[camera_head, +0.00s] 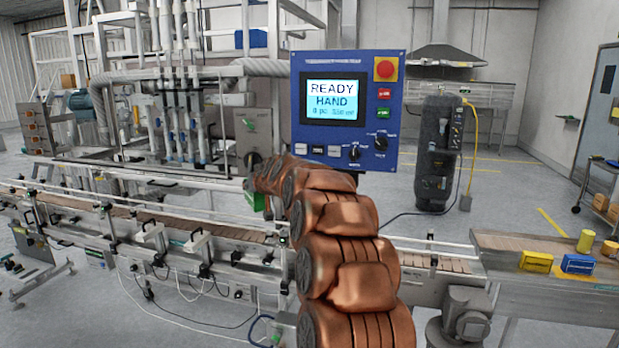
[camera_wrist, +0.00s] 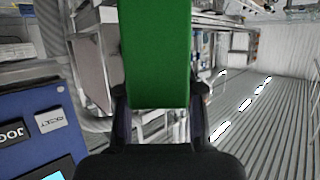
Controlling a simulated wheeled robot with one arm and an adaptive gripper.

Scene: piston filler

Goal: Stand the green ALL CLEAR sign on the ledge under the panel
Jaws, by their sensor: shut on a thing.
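The green sign (camera_wrist: 157,50) fills the top middle of the wrist view. My gripper (camera_wrist: 159,97) is shut on it, one dark finger on each side. No lettering shows on the face in view. In the head view a small green part of the sign (camera_head: 255,201) shows left of my copper arm, below and left of the blue panel (camera_head: 347,143). The panel's screen reads READY HAND. The panel's corner also shows at the lower left of the wrist view (camera_wrist: 30,110). The ledge under the panel cannot be made out; my arm covers much of that area.
A conveyor (camera_head: 130,221) with rails runs below and behind my arm. At right, a metal table (camera_head: 510,243) bears a yellow block (camera_head: 536,262), a blue block (camera_head: 578,264) and a yellow cylinder (camera_head: 586,241). A dark cabinet (camera_head: 436,155) stands behind. Open floor lies right of it.

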